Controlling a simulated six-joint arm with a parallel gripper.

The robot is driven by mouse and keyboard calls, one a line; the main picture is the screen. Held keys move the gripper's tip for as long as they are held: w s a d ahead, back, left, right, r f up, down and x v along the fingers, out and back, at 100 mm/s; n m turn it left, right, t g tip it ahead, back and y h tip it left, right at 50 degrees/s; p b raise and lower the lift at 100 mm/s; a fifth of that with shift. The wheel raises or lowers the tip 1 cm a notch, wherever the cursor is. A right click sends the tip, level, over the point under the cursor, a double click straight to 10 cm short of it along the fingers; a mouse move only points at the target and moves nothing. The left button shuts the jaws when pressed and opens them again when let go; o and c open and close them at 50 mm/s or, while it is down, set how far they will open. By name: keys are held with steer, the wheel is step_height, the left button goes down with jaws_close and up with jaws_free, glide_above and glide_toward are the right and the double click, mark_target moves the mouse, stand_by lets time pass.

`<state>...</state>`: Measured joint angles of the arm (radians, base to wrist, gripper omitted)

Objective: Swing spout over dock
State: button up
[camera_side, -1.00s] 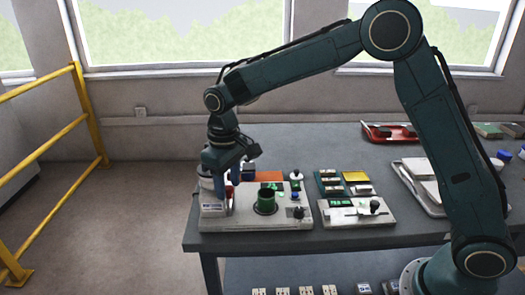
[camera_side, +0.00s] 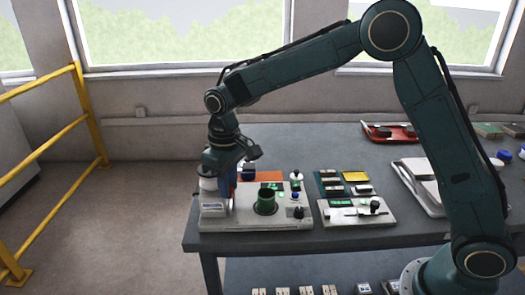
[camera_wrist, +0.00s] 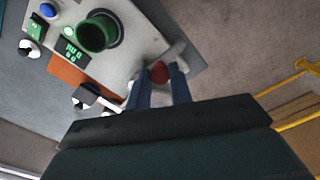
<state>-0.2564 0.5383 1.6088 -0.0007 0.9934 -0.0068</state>
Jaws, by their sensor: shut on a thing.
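The grey machine base (camera_side: 255,222) stands at the table's left end. A green cup (camera_side: 265,203) sits upright in a dark round dock on it; the cup also shows in the wrist view (camera_wrist: 96,33). My gripper (camera_wrist: 159,78) points down at the base's left end, its blue fingers shut on a red knob (camera_wrist: 159,72). The knob looks like the spout's handle. The spout itself is mostly hidden by the fingers, so I cannot tell its direction. A pale cylinder (camera_side: 207,183) stands left of my gripper (camera_side: 230,185), apart from the cup.
A second grey panel (camera_side: 355,213), a tray (camera_side: 420,185) and a red tray (camera_side: 390,133) stand farther right. A yellow rail (camera_side: 60,130) is left.

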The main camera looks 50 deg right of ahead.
steer(key=shift+s+d, duration=0.4)
steer(key=shift+d, duration=0.4)
steer(key=shift+s+d, duration=0.25)
steer(key=shift+d, duration=0.25)
stand_by(0.4)
